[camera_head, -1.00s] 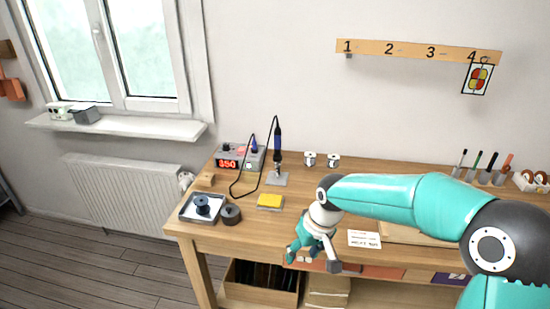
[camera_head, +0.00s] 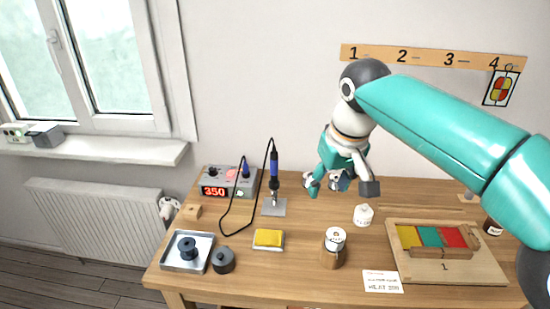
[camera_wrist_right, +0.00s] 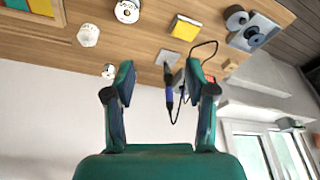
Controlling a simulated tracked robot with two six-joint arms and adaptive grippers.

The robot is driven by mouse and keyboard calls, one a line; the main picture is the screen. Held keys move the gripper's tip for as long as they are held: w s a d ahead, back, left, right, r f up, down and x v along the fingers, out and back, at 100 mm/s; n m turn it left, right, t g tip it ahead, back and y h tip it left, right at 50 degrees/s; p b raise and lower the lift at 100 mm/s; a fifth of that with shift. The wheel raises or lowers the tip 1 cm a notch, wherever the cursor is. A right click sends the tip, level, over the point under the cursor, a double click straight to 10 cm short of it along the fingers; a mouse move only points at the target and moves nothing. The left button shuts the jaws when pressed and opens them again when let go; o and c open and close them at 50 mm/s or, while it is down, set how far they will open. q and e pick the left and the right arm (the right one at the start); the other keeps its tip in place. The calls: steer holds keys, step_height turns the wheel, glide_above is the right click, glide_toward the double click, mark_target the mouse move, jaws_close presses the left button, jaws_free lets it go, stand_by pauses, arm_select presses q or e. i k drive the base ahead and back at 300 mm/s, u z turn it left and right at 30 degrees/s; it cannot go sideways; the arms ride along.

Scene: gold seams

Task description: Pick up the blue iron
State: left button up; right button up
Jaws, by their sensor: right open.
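The blue iron (camera_head: 274,165) stands upright, tip down, over a grey stand plate (camera_head: 273,207), and its black cord loops left to the station. In the right wrist view, where the table shows at the top, the iron's blue handle (camera_wrist_right: 169,97) appears between the fingers, beyond them. My right gripper (camera_head: 341,184) is open and empty, above the table to the right of the iron and apart from it. Its two fingers also frame the right wrist view (camera_wrist_right: 160,80). My left gripper is out of view.
The station (camera_head: 229,183) reads 350, left of the iron. In front are a yellow sponge (camera_head: 268,238), a metal tray (camera_head: 168,262) and a dark round pot (camera_head: 223,260). A wooden holder (camera_head: 332,257), white jar (camera_head: 363,215) and wooden board (camera_head: 455,268) stand right.

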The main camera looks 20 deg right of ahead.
mark_target(274, 157)
steer(key=i, duration=0.85)
steer(key=u, duration=0.1)
